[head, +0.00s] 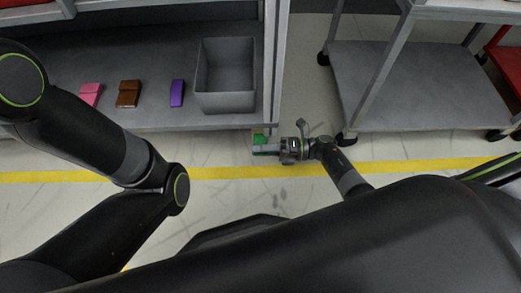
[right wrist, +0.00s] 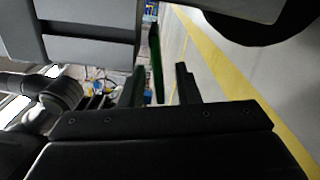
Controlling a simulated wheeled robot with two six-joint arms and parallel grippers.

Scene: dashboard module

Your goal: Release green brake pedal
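The green brake pedal (head: 258,139) shows small at the lower right corner of the grey shelf unit. In the right wrist view it is a thin, dark green upright strip (right wrist: 156,60). My right gripper (head: 266,150) is at the pedal and partly covers it in the head view. In the right wrist view its two fingers (right wrist: 163,85) are apart, with a gap on both sides of the strip's lower end. The strip sits nearer the left finger. My left arm is in the head view, but its gripper is not.
The shelf (head: 150,112) holds a grey bin (head: 225,75), a pink block (head: 91,94), a brown block (head: 128,93) and a purple block (head: 177,92). A grey wheeled cart (head: 420,85) stands to the right. The floor around the yellow line (head: 225,173) is clear.

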